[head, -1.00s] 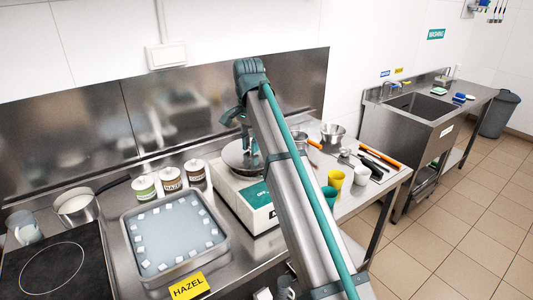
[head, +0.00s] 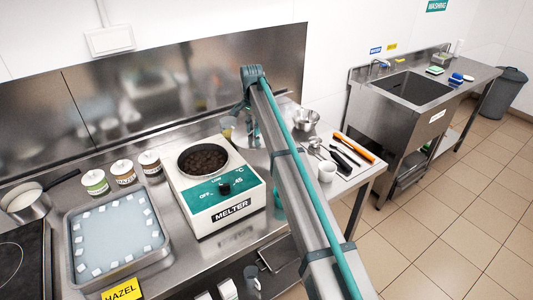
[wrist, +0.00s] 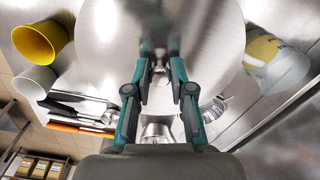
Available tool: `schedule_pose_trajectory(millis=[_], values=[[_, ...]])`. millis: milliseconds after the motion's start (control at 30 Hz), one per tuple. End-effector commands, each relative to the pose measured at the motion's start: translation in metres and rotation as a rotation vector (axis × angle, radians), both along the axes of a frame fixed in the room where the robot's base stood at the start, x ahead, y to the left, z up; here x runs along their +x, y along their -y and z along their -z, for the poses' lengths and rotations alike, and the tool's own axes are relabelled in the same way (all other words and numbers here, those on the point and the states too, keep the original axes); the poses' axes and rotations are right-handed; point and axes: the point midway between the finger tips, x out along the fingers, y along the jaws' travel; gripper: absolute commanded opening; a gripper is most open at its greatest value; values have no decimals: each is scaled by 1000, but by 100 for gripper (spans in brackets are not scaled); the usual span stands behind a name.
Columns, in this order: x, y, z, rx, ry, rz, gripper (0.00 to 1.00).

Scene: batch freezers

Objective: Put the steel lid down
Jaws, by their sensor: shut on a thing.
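The steel lid (wrist: 105,45) is a wide, shiny round disc that fills the upper middle of the wrist view. My gripper (wrist: 158,78) is shut on the small knob at its centre. In the head view the arm hides most of the lid and the fingers; part of a shiny disc (head: 241,134) shows left of the arm, right behind the melter. I cannot tell whether the lid touches the counter. The melter (head: 215,188) stands uncovered, with dark round pieces in its pot.
Around the lid in the wrist view are a yellow cup (wrist: 40,42), a pale cup (wrist: 35,82), a clear jug (wrist: 280,70) and a steel bowl (wrist: 157,131). Dark- and orange-handled tools (head: 352,150) lie to the right. A tray (head: 72,258) and several jars (head: 123,173) stand left.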

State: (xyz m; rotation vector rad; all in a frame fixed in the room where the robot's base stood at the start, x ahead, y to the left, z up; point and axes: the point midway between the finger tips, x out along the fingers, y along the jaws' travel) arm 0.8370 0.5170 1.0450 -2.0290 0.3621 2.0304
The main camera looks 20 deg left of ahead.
Motion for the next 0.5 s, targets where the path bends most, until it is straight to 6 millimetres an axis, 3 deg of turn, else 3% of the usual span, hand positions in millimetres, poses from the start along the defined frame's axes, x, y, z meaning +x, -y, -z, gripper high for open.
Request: schedule_pose_trajectory(millis=[500], values=[[6, -1, 39, -1, -1, 1, 0]])
